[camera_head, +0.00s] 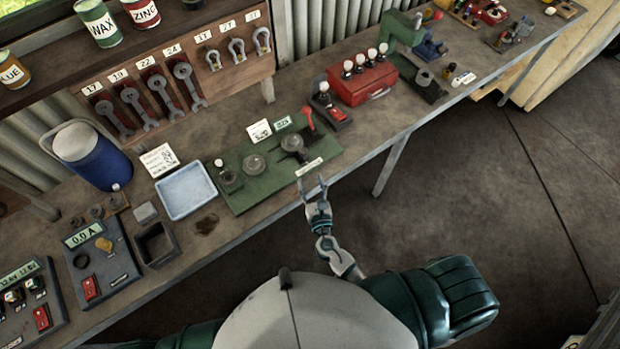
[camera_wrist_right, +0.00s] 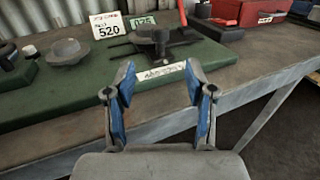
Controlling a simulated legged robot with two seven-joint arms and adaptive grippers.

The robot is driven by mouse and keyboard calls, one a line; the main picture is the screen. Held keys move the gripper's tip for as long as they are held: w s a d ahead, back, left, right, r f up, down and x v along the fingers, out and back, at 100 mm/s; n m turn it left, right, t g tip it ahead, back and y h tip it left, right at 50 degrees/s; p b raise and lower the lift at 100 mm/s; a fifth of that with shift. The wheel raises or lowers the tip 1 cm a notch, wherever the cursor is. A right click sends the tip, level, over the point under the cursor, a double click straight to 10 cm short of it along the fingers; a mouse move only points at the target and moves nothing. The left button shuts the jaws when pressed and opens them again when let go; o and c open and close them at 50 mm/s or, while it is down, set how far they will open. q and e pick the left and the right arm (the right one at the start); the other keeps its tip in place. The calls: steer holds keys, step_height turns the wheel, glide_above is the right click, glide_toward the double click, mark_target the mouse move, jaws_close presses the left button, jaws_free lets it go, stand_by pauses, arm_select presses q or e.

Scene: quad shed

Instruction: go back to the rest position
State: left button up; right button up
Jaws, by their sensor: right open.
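My right gripper (camera_head: 313,188) is open and empty at the front edge of the workbench, just in front of the green board. In the right wrist view its two blue-padded fingers (camera_wrist_right: 160,105) stand apart with nothing between them. The green board (camera_head: 240,192) lies on the bench and carries a few round grey metal parts and a red-handled lever (camera_head: 309,118). The board also shows in the right wrist view (camera_wrist_right: 60,106), behind the fingers. My left gripper is not in view.
The workbench (camera_head: 220,235) runs diagonally, with a blue-white tray (camera_head: 205,203), blue bucket (camera_head: 97,170), red box (camera_head: 377,98) and meter panel (camera_head: 103,275) on it. A wrench rack (camera_head: 210,80) stands behind. The floor (camera_head: 470,200) at the right is clear.

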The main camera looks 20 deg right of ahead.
stand_by(0.4)
steer(key=s+d+f+m+g+h, duration=0.2)
steer(key=s+d+m+g, duration=0.2)
steer(key=d+m, duration=0.5)
steer(key=s+d+f+m+g+h, duration=0.1)
steer(key=s+d+m+g+h, duration=0.25)
steer(key=m, duration=0.95)
steer(key=s+a+f+m+g+y, duration=0.1)
steer(key=s+a+m+g+y, duration=0.15)
steer(key=s+m, duration=0.4)
steer(key=s+a+f+m+g+y, duration=0.1)
steer(key=s+m+g+y, duration=0.35)
steer(key=s, duration=0.25)
step_height(320, 180, down, 26)
steer(key=g+b, duration=0.1)
steer(key=b, duration=0.1)
steer(key=s+d+f+g+b, duration=0.1)
steer(key=s+d+f+b, duration=0.1)
steer(key=s+f, duration=1.7)
steer(key=shift+d+f, duration=0.35)
steer(key=shift+f, duration=0.3)
